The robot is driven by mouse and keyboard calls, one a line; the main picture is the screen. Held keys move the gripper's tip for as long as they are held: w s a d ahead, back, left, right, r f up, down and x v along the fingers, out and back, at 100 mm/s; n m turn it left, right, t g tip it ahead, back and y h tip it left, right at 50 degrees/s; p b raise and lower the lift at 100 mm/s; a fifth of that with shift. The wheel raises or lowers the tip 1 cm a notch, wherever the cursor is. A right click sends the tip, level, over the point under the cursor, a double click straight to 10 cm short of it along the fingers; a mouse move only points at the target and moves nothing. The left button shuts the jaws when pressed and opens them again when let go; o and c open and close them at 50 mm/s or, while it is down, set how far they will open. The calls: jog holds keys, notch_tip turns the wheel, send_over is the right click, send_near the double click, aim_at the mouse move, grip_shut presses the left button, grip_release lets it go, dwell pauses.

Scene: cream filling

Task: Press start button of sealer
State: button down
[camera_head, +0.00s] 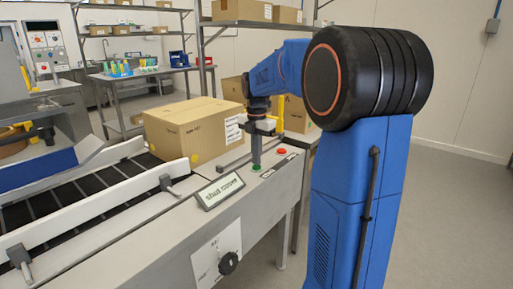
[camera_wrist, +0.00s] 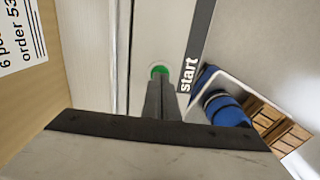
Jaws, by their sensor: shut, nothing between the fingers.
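The green start button (camera_wrist: 160,70) sits on the grey top of the sealer, beside a dark strip with the white word "start" (camera_wrist: 188,75). In the head view the green button (camera_head: 257,168) shows at the foot of my gripper (camera_head: 256,161). My gripper points straight down, shut and empty. In the wrist view its closed fingers (camera_wrist: 160,84) reach to the button's near edge and hide part of it. I cannot tell whether the tips touch the button. A red button (camera_head: 281,151) stands to the right of the green one on the sealer (camera_head: 205,235).
A closed cardboard box (camera_head: 185,130) lies on the sealer's conveyor, left of my gripper. A small sign (camera_head: 220,190) stands on the sealer's top in front. A dial (camera_head: 228,263) is on its side. Shelves with boxes (camera_head: 242,10) stand behind.

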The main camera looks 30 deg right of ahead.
jog(key=shift+f, duration=0.35)
